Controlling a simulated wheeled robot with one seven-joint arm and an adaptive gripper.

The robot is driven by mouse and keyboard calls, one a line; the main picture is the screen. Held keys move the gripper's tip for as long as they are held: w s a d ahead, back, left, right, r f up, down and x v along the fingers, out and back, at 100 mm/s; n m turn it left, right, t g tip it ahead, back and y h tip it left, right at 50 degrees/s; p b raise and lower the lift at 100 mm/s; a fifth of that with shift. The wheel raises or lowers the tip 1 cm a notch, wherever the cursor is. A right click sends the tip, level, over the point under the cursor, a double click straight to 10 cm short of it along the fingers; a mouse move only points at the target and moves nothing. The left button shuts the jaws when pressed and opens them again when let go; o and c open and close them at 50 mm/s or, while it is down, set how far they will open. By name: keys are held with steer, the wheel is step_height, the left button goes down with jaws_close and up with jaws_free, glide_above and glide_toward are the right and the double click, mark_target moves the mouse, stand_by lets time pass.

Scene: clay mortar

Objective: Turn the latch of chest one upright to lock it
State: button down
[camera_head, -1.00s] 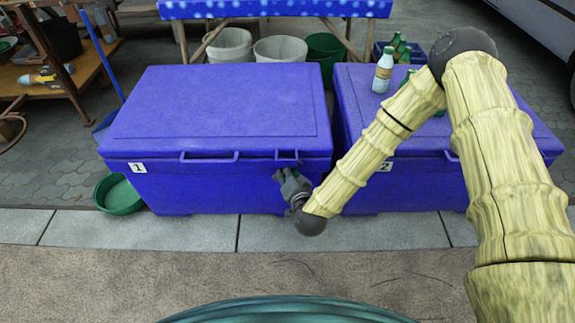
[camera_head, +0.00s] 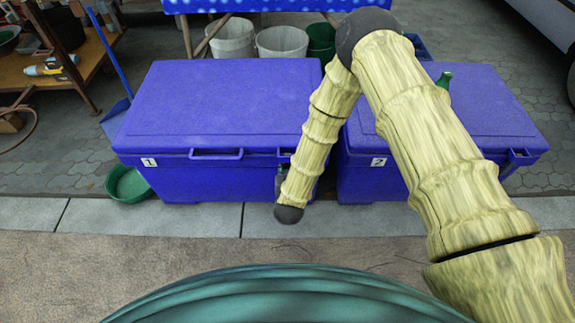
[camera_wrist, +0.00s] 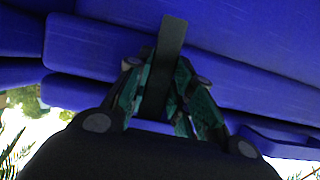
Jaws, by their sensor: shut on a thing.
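Chest one (camera_head: 215,105) is the blue chest at left in the head view, lid closed, with a "1" label (camera_head: 149,162) on its front. Its latch (camera_head: 286,152) is at the right part of the front edge, mostly hidden by my arm. My gripper (camera_head: 282,178) is at that latch, largely covered by my wrist. In the wrist view my gripper (camera_wrist: 165,75) is shut around a narrow dark upright bar (camera_wrist: 173,35) against the blue chest front. The bar appears to be the latch; its exact angle is hard to tell.
A second blue chest (camera_head: 480,100) stands close at right, with a green bottle (camera_head: 444,79) on its lid. A green basin (camera_head: 128,185) lies left of chest one. Buckets (camera_head: 281,42) stand behind. The pavement in front (camera_head: 150,218) is clear.

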stand_by(0.4)
steer(key=c, duration=1.2)
jaws_free()
steer(key=shift+c, duration=0.2)
steer(key=shift+s, duration=0.1)
steer(key=v, duration=1.2)
steer(key=shift+a, duration=0.1)
